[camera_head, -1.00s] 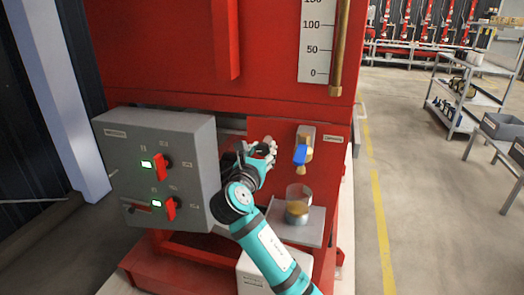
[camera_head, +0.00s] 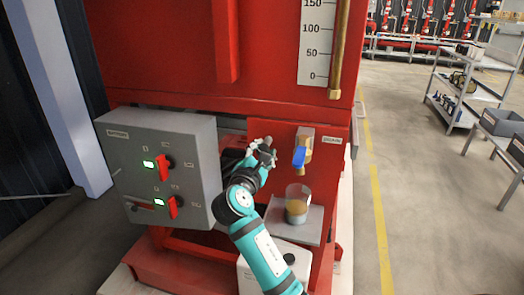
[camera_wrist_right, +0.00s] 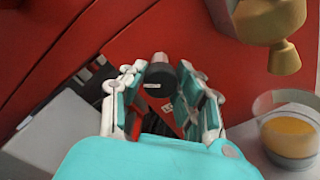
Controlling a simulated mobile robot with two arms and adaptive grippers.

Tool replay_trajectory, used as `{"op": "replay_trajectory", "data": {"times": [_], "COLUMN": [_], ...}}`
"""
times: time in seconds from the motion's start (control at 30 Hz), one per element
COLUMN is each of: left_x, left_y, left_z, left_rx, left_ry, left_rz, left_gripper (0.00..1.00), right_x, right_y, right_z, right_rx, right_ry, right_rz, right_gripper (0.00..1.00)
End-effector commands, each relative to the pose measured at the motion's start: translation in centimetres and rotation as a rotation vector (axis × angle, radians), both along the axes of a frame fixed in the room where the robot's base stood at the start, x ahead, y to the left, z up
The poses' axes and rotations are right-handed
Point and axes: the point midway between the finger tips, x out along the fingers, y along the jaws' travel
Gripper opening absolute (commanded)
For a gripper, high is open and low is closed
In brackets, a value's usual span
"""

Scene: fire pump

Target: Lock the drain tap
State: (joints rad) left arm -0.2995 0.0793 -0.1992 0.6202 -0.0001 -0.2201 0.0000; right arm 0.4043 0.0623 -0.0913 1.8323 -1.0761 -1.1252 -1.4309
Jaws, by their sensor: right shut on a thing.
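The drain tap (camera_head: 305,145) is brass with a blue handle (camera_head: 299,157), on the red panel in the head view. The handle hangs downward, slightly tilted. Part of the tap's brass body (camera_wrist_right: 270,18) shows top right in the right wrist view; its blue handle does not. My right gripper (camera_head: 265,150) is left of the tap, apart from it. In the wrist view the right gripper (camera_wrist_right: 163,98) is shut on a small dark round-ended thing (camera_wrist_right: 158,76) with a white label, partly hidden by the fingers. My left gripper is out of view.
A clear cup (camera_head: 297,205) with amber liquid stands on a grey shelf (camera_head: 314,228) below the tap. A grey control box (camera_head: 190,130) with red switches is left of my right arm.

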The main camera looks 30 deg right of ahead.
Motion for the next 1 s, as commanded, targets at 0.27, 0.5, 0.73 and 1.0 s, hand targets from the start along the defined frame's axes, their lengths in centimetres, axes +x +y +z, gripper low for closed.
{"op": "replay_trajectory", "data": {"times": [0.27, 0.5, 0.73, 1.0], "left_x": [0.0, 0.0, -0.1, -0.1], "left_y": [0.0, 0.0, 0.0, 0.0], "left_z": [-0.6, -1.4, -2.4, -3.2], "left_rx": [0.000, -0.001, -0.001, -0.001], "left_ry": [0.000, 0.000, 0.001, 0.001], "left_rz": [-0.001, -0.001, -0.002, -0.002], "left_gripper": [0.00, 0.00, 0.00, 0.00], "right_x": [0.0, 0.0, 0.0, 0.0], "right_y": [0.1, 0.0, 0.0, 0.0], "right_z": [-0.2, -0.3, -0.4, -0.3], "right_rx": [0.175, 0.322, 0.453, 0.564], "right_ry": [-0.200, -0.373, -0.524, -0.654], "right_rz": [-0.001, -0.002, -0.002, -0.003], "right_gripper": [0.00, 0.00, 0.00, 0.00]}}
